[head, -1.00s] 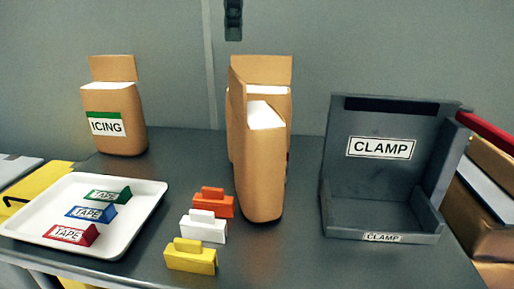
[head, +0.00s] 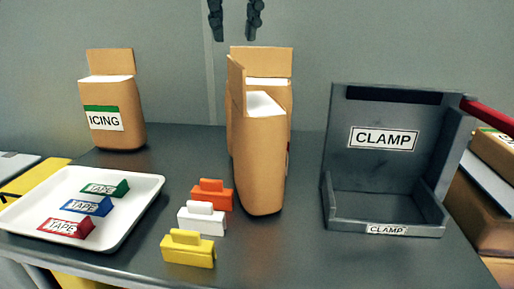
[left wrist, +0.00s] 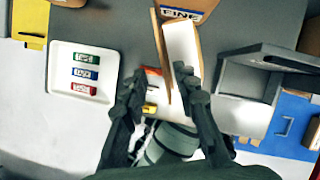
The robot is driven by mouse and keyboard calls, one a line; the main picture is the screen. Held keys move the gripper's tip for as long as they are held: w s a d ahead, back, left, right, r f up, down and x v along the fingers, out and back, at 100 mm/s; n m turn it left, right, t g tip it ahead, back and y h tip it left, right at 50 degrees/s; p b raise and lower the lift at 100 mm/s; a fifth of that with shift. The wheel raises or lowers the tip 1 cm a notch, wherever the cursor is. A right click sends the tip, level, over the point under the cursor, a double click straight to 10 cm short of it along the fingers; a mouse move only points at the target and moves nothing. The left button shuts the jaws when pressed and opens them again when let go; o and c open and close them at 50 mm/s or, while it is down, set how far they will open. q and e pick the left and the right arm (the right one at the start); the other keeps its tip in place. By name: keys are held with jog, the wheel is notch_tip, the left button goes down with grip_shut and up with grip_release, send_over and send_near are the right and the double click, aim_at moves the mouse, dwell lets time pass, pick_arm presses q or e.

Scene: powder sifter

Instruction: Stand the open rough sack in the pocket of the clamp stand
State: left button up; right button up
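An open brown paper sack (head: 262,165) with white powder at its top stands upright mid-table; no label faces the head view. It also shows in the left wrist view (left wrist: 184,50). A second brown sack (head: 270,62) stands close behind it, mostly hidden. The grey clamp stand (head: 350,165) is to the right, its front pocket empty. It also shows in the left wrist view (left wrist: 262,52). My left gripper (head: 235,18) is open and empty, high above and behind the sacks; its spread fingers show in the left wrist view (left wrist: 160,82). My right gripper is not in view.
A sack labelled ICING (head: 112,115) stands at the back left. A white tray (head: 140,195) holds green, blue and red tape blocks. Orange (head: 212,196), white (head: 202,219) and yellow (head: 188,250) clips stand before the sack. A red bar (head: 490,116) juts out beside the clamp stand.

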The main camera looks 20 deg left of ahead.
aim_at(236, 62)
pick_arm(q)
jog(key=x, duration=0.3)
jog(key=b+x, duration=0.1)
jog(key=x, duration=0.3)
jog(key=shift+d, duration=0.25)
jog(key=shift+f, duration=0.1)
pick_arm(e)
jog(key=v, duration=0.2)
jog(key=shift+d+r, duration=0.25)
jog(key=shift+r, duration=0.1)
pick_arm(q)
jog(key=shift+f, duration=0.2)
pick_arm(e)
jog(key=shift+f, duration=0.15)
pick_arm(q)
jog(key=shift+c, duration=0.2)
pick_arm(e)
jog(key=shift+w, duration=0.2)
pick_arm(q)
grip_shut()
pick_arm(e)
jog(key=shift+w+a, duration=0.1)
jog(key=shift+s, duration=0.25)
pick_arm(q)
jog(key=shift+w+r, duration=0.1)
jog(key=shift+r, duration=0.05)
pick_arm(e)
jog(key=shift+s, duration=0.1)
